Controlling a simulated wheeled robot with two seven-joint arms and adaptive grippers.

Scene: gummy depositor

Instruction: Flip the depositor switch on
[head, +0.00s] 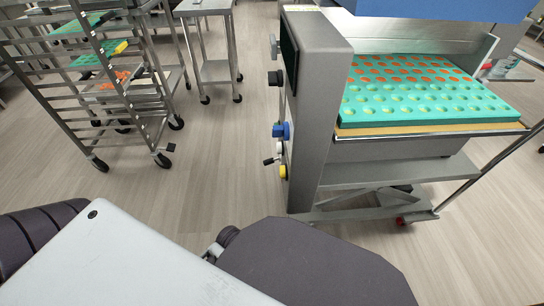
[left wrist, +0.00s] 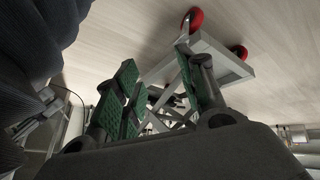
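The depositor (head: 330,110) is a grey machine on the right in the head view. Its left side carries several controls: a light metal knob (head: 274,46), a black knob (head: 275,78), a blue part (head: 281,130), a small black lever (head: 269,161) and a yellow part (head: 283,171). I cannot tell which is the power switch or its position. My left gripper (left wrist: 158,85) shows in the left wrist view with green-padded fingers apart and nothing between them. It is not seen in the head view, so its distance to the controls is unclear. My right gripper is not in view.
A teal mould tray (head: 430,127) with orange and yellow-green pockets lies on the depositor. A wheeled rack (head: 85,90) with trays stands at the left, and a steel table (head: 215,72) behind. A red-wheeled frame (left wrist: 225,60) lies beyond my left fingers. The floor between is clear.

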